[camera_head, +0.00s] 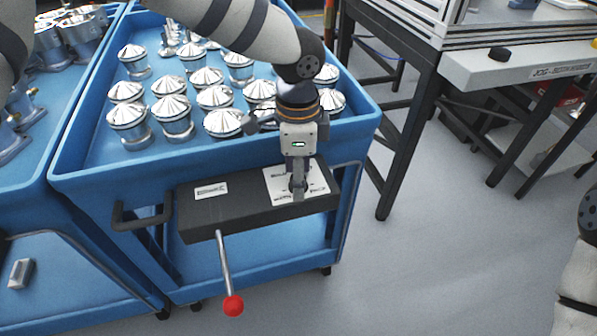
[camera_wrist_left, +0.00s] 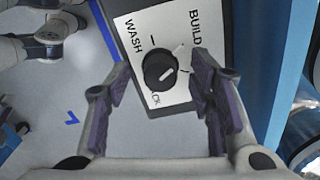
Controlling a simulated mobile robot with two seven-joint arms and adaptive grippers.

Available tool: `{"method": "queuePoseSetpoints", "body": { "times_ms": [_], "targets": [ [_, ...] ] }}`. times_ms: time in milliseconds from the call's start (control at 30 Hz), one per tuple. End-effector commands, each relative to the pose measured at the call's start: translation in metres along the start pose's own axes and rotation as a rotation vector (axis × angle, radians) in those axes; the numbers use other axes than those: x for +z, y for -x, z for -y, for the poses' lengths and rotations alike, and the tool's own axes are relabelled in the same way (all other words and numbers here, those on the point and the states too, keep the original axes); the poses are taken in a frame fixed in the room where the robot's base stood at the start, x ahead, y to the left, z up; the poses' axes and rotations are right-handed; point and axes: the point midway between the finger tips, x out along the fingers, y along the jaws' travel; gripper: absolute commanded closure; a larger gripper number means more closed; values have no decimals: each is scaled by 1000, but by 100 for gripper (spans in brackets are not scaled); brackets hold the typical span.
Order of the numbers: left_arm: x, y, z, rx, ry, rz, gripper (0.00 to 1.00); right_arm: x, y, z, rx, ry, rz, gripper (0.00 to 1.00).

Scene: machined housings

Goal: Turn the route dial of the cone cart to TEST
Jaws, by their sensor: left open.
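The cone cart (camera_head: 110,175) is a blue cart with silver cones on its top tray. A dark box on its front carries a white plate (camera_head: 282,186) with the black round route dial (camera_wrist_left: 160,71). In the left wrist view the plate reads WASH and BUILD; another label ending in CK is partly covered, and I cannot read TEST.
A lever with a red knob (camera_head: 233,305) sticks out below the box, and a black handle (camera_head: 140,216) is at its left. Another blue cart (camera_head: 60,250) stands close at left. A dark-framed table (camera_head: 400,110) is at right. Grey floor at right is free.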

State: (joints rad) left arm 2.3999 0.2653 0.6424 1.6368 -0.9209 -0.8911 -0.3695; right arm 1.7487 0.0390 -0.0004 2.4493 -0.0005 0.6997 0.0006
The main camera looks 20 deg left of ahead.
Motion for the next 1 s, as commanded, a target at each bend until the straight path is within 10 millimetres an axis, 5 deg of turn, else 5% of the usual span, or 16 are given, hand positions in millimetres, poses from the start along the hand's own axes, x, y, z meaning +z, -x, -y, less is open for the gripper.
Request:
{"method": "queuePoseSetpoints", "body": {
  "times_ms": [133, 333, 667, 1000],
  "targets": [
    [0, 1, 0, 0, 0, 0, 56, 0, 0, 0, 0, 0, -1, 60],
    [0, 1, 0, 0, 0, 0, 100, 0, 0, 0, 0, 0, -1, 60],
    [0, 1, 0, -2, -39, 1, 100, -1, 2, 0, 0, 0, -6, 60],
    [0, 2, 1, -3, -275, 1, 100, -6, 10, 0, -1, 0, -30, 60]
  ]
}}
